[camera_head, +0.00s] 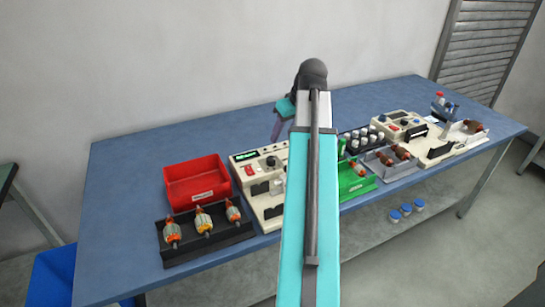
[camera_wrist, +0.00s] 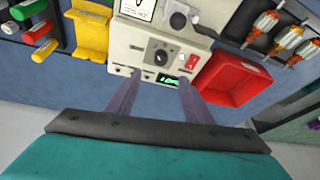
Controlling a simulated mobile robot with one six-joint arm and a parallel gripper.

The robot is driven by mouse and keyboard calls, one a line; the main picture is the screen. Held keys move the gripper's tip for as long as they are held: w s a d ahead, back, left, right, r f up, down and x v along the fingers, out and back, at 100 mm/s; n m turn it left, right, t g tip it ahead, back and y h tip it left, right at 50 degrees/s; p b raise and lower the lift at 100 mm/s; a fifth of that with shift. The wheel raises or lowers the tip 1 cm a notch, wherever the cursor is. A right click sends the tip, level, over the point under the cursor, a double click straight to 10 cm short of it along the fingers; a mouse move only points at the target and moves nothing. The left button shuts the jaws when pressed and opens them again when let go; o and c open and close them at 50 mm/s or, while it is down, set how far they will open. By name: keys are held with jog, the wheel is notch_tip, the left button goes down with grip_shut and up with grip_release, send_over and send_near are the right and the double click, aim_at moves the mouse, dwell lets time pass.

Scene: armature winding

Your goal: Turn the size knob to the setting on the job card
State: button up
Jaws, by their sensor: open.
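The size knob looks to be the dark round knob (camera_wrist: 161,57) with a pale mark on the cream winding machine (camera_wrist: 136,43), which appears upside down in the wrist view. Its setting is too small to read. The machine also shows in the head view (camera_head: 240,170), with a lit green display (camera_head: 248,154). My gripper (camera_wrist: 159,80) is open and empty, its two fingers apart on either side of the display, with the knob beyond the tips. A white card (camera_wrist: 138,8) with a dark drawing lies at the top edge; I cannot tell whether it is the job card.
A red bin (camera_head: 192,188) stands beside the machine, and a black tray (camera_head: 180,258) with armatures sits in front of it. A green bin (camera_head: 355,183) and a second machine (camera_head: 392,122) stand to the right. My arm hides the table's middle. The back left of the table is clear.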

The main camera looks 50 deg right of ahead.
aim_at(271, 158)
jog(key=shift+w+f, duration=0.1)
jog(key=shift+p+x, duration=0.85)
jog(key=shift+x, duration=5.95)
jog(key=shift+a, duration=0.1)
jog(key=c, duration=1)
jog(key=shift+c, duration=0.2)
